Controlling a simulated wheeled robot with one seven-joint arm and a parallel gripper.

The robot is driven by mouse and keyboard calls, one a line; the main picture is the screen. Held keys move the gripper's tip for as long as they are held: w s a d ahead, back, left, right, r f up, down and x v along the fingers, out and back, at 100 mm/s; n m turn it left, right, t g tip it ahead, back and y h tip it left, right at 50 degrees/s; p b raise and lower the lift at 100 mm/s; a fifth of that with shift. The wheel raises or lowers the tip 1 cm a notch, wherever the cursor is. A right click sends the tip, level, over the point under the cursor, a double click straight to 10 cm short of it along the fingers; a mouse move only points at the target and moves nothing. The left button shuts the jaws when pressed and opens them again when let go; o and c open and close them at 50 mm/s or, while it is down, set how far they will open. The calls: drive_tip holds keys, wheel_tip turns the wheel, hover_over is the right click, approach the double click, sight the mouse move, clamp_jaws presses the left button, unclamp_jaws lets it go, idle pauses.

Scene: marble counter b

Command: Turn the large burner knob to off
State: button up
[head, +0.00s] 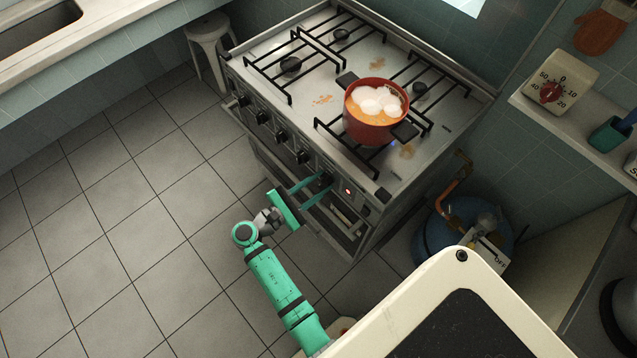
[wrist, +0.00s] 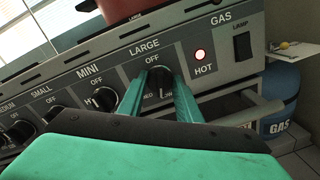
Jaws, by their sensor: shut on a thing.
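The large burner knob (wrist: 158,80) is black, under the words LARGE and OFF on the stove's front panel in the wrist view. In the head view the knob (head: 326,178) is partly covered by my gripper's fingers. My gripper (head: 318,184) reaches the panel from the left front. Its two green fingers are closed on both sides of the knob, and its fingertips also show in the wrist view (wrist: 160,88). The fingers hide parts of the knob and its lower marks, so its exact angle is hard to read.
A red HOT lamp (wrist: 199,55) glows beside the knob. A red pot (head: 374,128) with frothy contents stands on the front right burner, with a bluish glow by its base. The MINI knob (wrist: 103,98) is just left. A blue gas cylinder (head: 462,226) stands right of the stove.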

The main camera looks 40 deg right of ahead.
drive_tip(key=m, duration=0.4)
drive_tip(key=shift+m, duration=0.3)
drive_tip(key=m, duration=0.3)
drive_tip(key=shift+s+t, duration=0.1)
drive_tip(key=shift+t, duration=0.2)
drive_tip(key=m, duration=0.4)
drive_tip(key=shift+f+m, duration=0.1)
drive_tip(key=shift+m, duration=0.3)
drive_tip(key=m, duration=0.4)
drive_tip(key=shift+s+t, duration=0.1)
drive_tip(key=shift+t, duration=0.2)
drive_tip(key=m, duration=0.3)
drive_tip(key=shift+f+m, duration=0.1)
drive_tip(key=shift+m, duration=0.2)
drive_tip(key=m, duration=0.3)
drive_tip(key=shift+f+m+t, duration=0.1)
drive_tip(key=shift+m+t, duration=0.2)
drive_tip(key=m, duration=0.4)
drive_tip(key=shift+m, duration=1.7)
